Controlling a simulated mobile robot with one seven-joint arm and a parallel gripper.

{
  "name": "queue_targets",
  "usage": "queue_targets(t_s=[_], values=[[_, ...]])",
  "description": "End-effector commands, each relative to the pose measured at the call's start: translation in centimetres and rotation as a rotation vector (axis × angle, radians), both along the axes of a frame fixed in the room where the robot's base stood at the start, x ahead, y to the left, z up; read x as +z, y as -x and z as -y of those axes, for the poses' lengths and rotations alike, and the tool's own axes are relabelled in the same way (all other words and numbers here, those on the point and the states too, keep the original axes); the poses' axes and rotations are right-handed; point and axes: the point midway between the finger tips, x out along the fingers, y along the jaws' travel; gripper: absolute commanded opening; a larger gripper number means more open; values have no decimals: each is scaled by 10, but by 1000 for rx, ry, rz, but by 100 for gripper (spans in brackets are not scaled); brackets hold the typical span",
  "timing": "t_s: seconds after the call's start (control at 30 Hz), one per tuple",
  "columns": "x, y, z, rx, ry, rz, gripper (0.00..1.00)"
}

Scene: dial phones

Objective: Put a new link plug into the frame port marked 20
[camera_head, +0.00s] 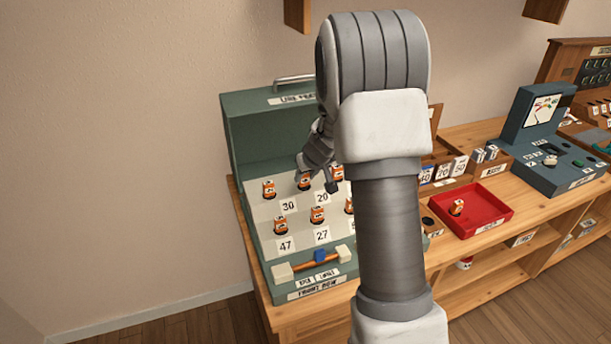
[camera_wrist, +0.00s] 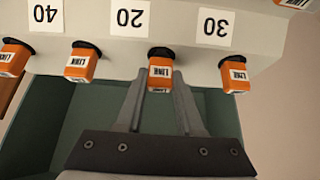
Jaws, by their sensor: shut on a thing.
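The green frame (camera_head: 240,125) has a sloped pale panel with numbered labels and orange link plugs. The label 20 (camera_head: 322,197) shows in the head view and, upside down, in the wrist view (camera_wrist: 130,17). My gripper (camera_wrist: 160,82) is shut on an orange link plug (camera_wrist: 160,72) beside that label. The plug stands at the black port of 20, upright like its neighbours; I cannot tell if it is fully seated. In the head view my gripper (camera_head: 318,182) and arm hide part of the panel.
Plugs stand at neighbouring ports, by 30 (camera_wrist: 233,75) and 40 (camera_wrist: 80,64). A red tray (camera_head: 498,207) at right holds one orange plug (camera_head: 456,207). A teal device (camera_head: 560,175) stands further right.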

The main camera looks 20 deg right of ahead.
Motion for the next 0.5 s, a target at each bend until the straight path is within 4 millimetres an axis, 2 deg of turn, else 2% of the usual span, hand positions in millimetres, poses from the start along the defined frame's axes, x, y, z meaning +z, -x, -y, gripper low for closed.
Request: queue_targets(t_s=[0.3,0.33,0.5], values=[[-4,0,0,1,1,0,0],[-4,0,0,1,1,0,42],[-4,0,0,0,0,0,71]])
